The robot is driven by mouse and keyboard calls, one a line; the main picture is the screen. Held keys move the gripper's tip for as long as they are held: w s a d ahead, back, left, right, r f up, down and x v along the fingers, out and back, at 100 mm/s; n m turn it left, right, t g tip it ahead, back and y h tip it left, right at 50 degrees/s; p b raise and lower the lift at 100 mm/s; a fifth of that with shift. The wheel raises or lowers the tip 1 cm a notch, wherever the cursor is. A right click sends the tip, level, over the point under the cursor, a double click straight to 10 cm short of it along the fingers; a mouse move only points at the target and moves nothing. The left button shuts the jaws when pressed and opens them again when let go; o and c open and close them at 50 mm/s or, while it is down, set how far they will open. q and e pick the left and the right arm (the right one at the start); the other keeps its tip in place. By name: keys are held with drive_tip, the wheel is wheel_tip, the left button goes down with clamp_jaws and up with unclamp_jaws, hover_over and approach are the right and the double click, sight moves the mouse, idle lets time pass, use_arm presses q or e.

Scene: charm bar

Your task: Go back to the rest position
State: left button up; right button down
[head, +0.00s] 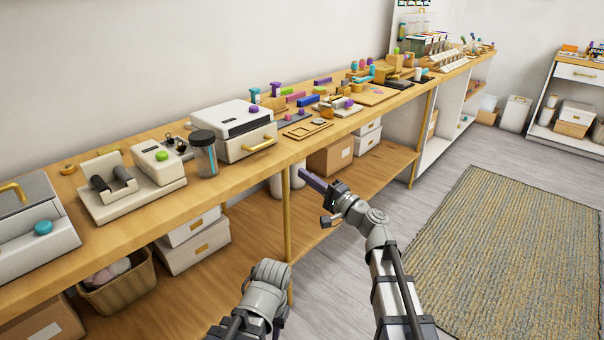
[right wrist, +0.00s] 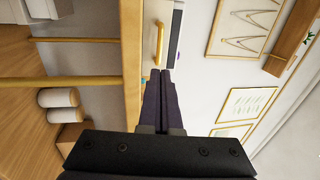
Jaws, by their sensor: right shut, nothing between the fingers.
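My right gripper (head: 303,174) reaches up and left in front of the workbench's edge, its dark fingers shut and empty. In the right wrist view the two fingers (right wrist: 162,75) lie side by side with nothing between them, pointing at the bench front. My left arm (head: 262,295) shows at the bottom middle of the head view, but its gripper fingers are not visible.
The long wooden bench (head: 240,182) holds a white drawer box (head: 247,150), a dark-lidded jar (head: 204,155), small machines and several coloured pieces. Boxes and a basket (head: 122,290) sit on its lower shelf. The floor around the woven rug (head: 510,255) is clear.

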drive_tip(key=s+a+f+n+g+h, duration=0.1)
drive_tip(key=s+f+n+g+h, duration=0.1)
drive_tip(key=s+f+n+g, duration=0.35)
drive_tip(key=s+a+f+n+g+h, duration=0.1)
drive_tip(key=s+f+n+g+h, duration=0.15)
drive_tip(key=s+f, duration=0.6)
drive_tip(key=s+d+f+n+g+h, duration=0.1)
drive_tip(key=s+d+f+g+h, duration=0.4)
drive_tip(key=s+d+f+h, duration=0.65)
drive_tip(key=s+a+n+g, duration=0.1)
drive_tip(key=s+a+n, duration=0.3)
drive_tip(key=a, duration=0.4)
wheel_tip(320, 180, up, 27)
drive_tip(key=p, duration=2.7)
drive_tip(key=shift+a+f+y, duration=0.15)
drive_tip(key=shift+a+y, duration=0.1)
drive_tip(key=shift+y, duration=0.05)
